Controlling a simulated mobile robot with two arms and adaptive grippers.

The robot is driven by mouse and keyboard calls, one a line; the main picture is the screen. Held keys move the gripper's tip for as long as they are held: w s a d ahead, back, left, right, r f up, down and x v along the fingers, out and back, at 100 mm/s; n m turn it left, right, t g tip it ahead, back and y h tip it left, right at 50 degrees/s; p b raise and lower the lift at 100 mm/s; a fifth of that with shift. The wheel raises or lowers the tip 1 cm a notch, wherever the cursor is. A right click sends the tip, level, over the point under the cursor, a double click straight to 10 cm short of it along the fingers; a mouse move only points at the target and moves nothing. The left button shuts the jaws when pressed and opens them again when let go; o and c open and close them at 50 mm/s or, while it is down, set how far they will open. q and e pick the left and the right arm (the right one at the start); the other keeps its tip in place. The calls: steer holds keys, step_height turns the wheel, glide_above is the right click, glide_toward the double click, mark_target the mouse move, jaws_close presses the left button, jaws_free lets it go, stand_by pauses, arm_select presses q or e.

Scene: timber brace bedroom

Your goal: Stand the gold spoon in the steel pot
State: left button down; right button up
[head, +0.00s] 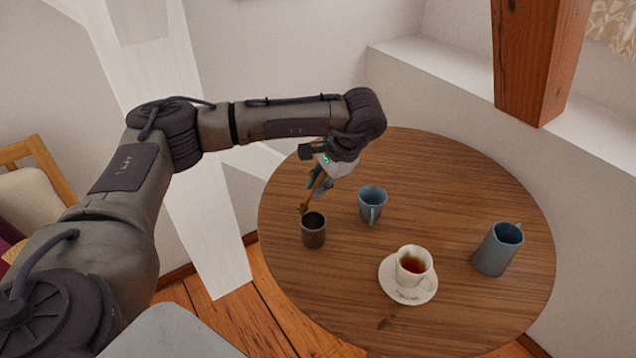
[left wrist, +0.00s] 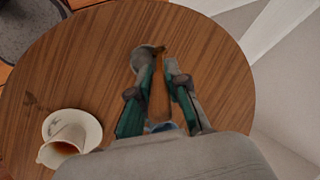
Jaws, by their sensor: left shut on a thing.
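The gold spoon (head: 304,207) is held tilted in my left gripper (head: 320,182), with its lower end pointing down close to the rim of the steel pot. In the left wrist view the spoon (left wrist: 160,98) runs between the two teal-padded fingers of the left gripper (left wrist: 162,72). The steel pot (head: 313,237) is a small dark grey cup standing upright on the table's left part. It shows partly behind a finger in the left wrist view (left wrist: 142,54). The spoon's end appears at the pot's far side; I cannot tell whether it is over the opening. My right gripper is out of view.
The round wooden table (head: 450,190) also carries a blue mug (head: 372,203) just right of the pot, a white teacup (head: 412,268) on a saucer (head: 388,277), and a blue-grey pitcher (head: 497,250). A timber post (head: 540,60) stands behind. The table's back right is clear.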

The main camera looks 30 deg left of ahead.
arm_select(q)
steer(key=shift+f+b, duration=0.35)
steer(key=shift+f, duration=0.3)
steer(key=c, duration=1.2)
jaws_free()
steer(key=shift+o, duration=0.2)
steer(key=shift+r, duration=0.3)
steer(key=s+v, duration=0.1)
steer(key=v, duration=1.1)
steer(key=shift+w+r, duration=0.4)
steer(key=shift+w, duration=0.1)
